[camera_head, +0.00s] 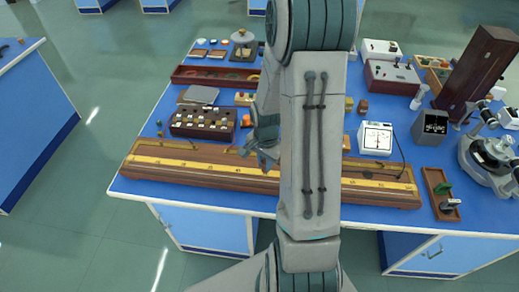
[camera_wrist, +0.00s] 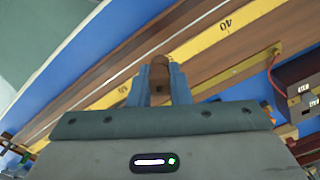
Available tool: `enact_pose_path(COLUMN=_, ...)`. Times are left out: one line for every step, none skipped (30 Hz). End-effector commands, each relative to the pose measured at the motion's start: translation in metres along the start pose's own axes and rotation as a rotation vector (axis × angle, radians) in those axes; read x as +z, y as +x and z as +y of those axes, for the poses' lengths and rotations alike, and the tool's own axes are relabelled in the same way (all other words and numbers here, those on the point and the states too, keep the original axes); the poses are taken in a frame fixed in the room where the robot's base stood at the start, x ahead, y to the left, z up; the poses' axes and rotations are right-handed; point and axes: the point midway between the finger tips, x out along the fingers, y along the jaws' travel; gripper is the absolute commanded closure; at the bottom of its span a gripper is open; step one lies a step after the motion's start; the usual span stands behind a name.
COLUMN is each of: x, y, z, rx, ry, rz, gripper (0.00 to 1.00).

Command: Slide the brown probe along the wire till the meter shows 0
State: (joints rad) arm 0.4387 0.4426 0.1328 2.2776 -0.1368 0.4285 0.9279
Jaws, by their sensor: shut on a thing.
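The brown probe (camera_wrist: 160,76) is between the two fingers of my gripper (camera_wrist: 163,84) in the wrist view, over the wooden wire board. My gripper is shut on it. The board (camera_head: 130,172) runs along the front of the bench, with a yellow scale; the wrist view shows the scale (camera_wrist: 215,38) with a 40 mark close to the probe. The thin wire (camera_wrist: 150,46) passes by the probe tip; I cannot tell whether they touch. The white meter (camera_head: 376,136) stands behind the board, right of my arm; its needle is too small to read. My arm hides the board's middle.
A dark resistance box (camera_head: 203,124) stands behind the board at left. A dark grey box (camera_head: 430,127) and a small wooden tray (camera_head: 441,194) are at right. A tall brown wooden piece (camera_head: 478,72) rises at the right. The bench's front edge is close to the board.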

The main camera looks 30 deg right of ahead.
Motion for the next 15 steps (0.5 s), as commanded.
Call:
enact_pose_path(x=-0.001, y=0.003, z=0.001, rx=0.0, ry=0.003, rz=0.0, gripper=1.0)
enact_pose_path(x=-0.001, y=0.004, z=0.001, rx=0.0, ry=0.003, rz=0.0, gripper=1.0)
enact_pose_path(x=-0.001, y=0.006, z=0.001, rx=0.001, ry=0.003, rz=0.0, gripper=1.0)
enact_pose_path(x=-0.001, y=0.008, z=0.001, rx=0.001, ry=0.004, rz=0.0, gripper=1.0)
enact_pose_path(x=-0.001, y=0.01, z=0.001, rx=0.001, ry=0.004, rz=0.0, gripper=1.0)
enact_pose_path(x=-0.002, y=0.013, z=0.001, rx=0.001, ry=0.003, rz=0.0, gripper=1.0)
enact_pose_path(x=-0.002, y=0.015, z=0.001, rx=0.001, ry=0.003, rz=0.0, gripper=1.0)
enact_pose_path(x=-0.001, y=0.018, z=0.001, rx=0.001, ry=0.003, rz=0.0, gripper=1.0)
enact_pose_path(x=-0.001, y=0.022, z=0.001, rx=0.001, ry=0.002, rz=0.0, gripper=1.0)
enact_pose_path(x=-0.001, y=0.025, z=0.001, rx=0.001, ry=0.001, rz=0.0, gripper=1.0)
enact_pose_path(x=-0.001, y=0.028, z=0.001, rx=0.0, ry=0.001, rz=0.0, gripper=1.0)
enact_pose_path(x=-0.001, y=0.032, z=0.001, rx=0.0, ry=0.001, rz=0.0, gripper=1.0)
enact_pose_path(x=-0.001, y=0.035, z=0.0, rx=0.0, ry=0.0, rz=-0.001, gripper=1.0)
enact_pose_path(x=-0.001, y=0.038, z=0.0, rx=0.0, ry=0.0, rz=-0.001, gripper=1.0)
enact_pose_path(x=0.0, y=0.042, z=0.0, rx=0.0, ry=-0.001, rz=-0.001, gripper=1.0)
